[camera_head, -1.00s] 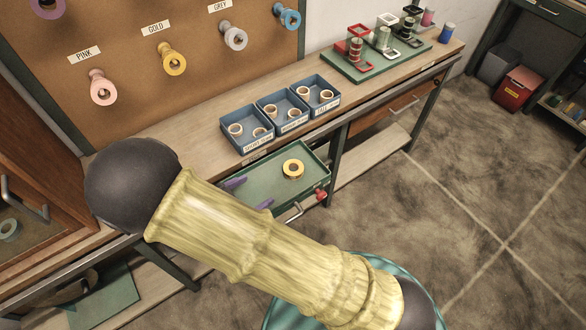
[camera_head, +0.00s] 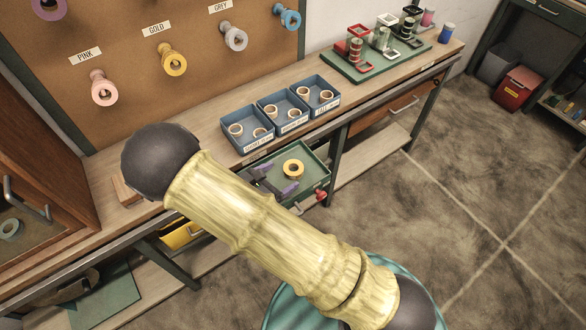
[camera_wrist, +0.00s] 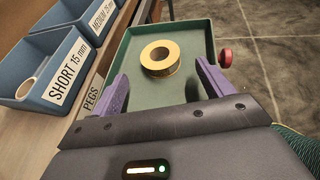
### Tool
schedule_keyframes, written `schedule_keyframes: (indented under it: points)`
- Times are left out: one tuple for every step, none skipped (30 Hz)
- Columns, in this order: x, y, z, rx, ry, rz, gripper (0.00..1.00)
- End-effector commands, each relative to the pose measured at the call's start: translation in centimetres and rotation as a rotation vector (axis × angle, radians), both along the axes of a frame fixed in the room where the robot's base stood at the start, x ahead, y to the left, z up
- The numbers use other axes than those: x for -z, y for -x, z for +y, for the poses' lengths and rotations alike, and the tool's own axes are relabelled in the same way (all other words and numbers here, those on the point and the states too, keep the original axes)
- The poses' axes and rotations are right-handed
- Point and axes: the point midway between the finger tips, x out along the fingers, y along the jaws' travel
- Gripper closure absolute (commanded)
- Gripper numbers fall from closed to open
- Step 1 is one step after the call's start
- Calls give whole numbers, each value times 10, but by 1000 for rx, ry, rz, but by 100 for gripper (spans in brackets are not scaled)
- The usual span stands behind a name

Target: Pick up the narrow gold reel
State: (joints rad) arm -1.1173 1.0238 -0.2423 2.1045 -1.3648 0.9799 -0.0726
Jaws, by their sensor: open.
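In the head view my gripper (camera_head: 276,182) is at the left of the reel, over the drawer. My arm hides the drawer's left part. A gold spool (camera_head: 174,62) sits on the board under the GOLD label.
Blue bins (camera_head: 245,129) with small reels stand on the bench just behind the drawer; the SHORT bin (camera_wrist: 40,75) is left in the wrist view. A red knob (camera_wrist: 225,57) is at the drawer's right side. A green tray (camera_head: 378,62) with stands is farther right.

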Motion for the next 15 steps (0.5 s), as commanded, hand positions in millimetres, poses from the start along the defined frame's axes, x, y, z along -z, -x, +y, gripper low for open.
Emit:
schedule_keyframes:
  points:
    - [0,-3,-4,3,2,0,21]
    - [1,-5,-6,2,2,1,21]
    - [2,-9,-10,3,2,1,21]
    - [3,-12,-14,4,3,1,21]
    - [3,-15,-17,3,3,2,21]
    - [5,-19,-21,3,3,0,21]
    - [7,-23,-24,3,2,1,21]
    - [9,-25,-27,3,2,1,21]
    - [11,-29,-29,2,2,1,21]
    - [12,-31,-31,1,2,0,21]
    - [13,-32,-32,1,2,0,21]
    - [14,-33,-33,2,1,1,21]
    - [14,-34,-34,1,0,0,21]
    - [14,-34,-34,1,0,0,21]
    - [14,-34,-34,1,0,0,21]
